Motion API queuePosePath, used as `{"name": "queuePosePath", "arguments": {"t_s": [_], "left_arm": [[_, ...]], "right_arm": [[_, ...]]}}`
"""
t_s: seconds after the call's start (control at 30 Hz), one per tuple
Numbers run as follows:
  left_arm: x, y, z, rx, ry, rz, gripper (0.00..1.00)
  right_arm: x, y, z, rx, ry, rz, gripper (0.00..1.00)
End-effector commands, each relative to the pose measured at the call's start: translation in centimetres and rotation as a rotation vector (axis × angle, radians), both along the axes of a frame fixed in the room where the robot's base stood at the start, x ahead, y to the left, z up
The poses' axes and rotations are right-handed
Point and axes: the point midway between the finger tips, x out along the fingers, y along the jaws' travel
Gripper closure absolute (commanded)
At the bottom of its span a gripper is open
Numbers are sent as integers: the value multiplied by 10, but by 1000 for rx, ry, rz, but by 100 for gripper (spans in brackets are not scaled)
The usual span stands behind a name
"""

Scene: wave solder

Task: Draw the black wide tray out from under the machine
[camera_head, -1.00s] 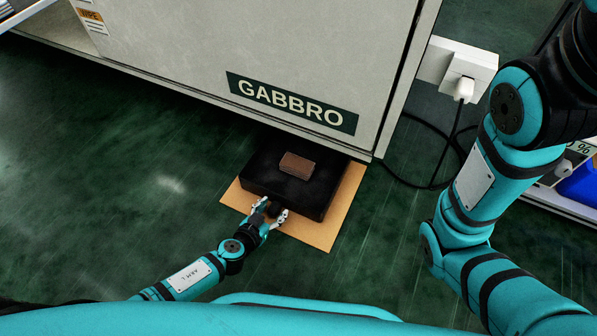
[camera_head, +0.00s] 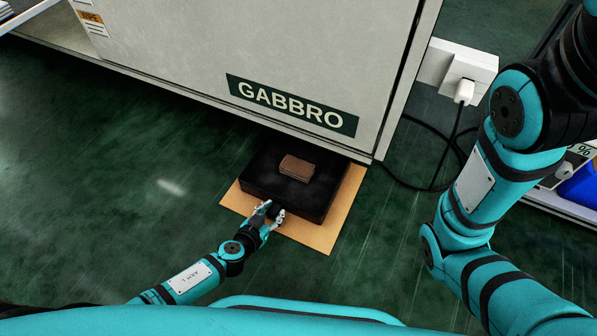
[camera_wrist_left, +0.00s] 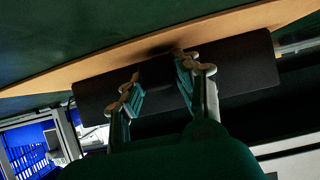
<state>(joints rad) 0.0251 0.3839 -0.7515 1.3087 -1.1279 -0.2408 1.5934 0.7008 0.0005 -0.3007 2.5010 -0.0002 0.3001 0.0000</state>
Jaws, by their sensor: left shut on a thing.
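The black wide tray (camera_head: 262,178) lies low on the floor, its back end under the front of the machine (camera_head: 250,50) marked GABBRO. Its front part sticks out over a tan board (camera_head: 310,235). A brown block (camera_head: 297,167) lies on the tray. My left gripper (camera_head: 271,210) is shut on a black grip at the middle of the tray's front side. In the left wrist view the two fingers (camera_wrist_left: 157,75) flank this grip, with the dark tray front (camera_wrist_left: 245,62) behind. My right arm shows at the right, but its gripper is out of view.
A white socket box (camera_head: 458,68) with a plug and black cable (camera_head: 425,186) is right of the machine. A blue bin (camera_head: 580,185) stands on a low shelf at the far right. Green floor (camera_head: 130,170) is clear left of and before the tray.

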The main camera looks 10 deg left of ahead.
Motion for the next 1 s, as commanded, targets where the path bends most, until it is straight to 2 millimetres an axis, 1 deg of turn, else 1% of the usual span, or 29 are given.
{"name": "queuePosePath", "arguments": {"t_s": [1.0], "left_arm": [[-72,26,-2,-2,2,0,100]], "right_arm": [[1,0,-22,0,2,-1,60]]}}
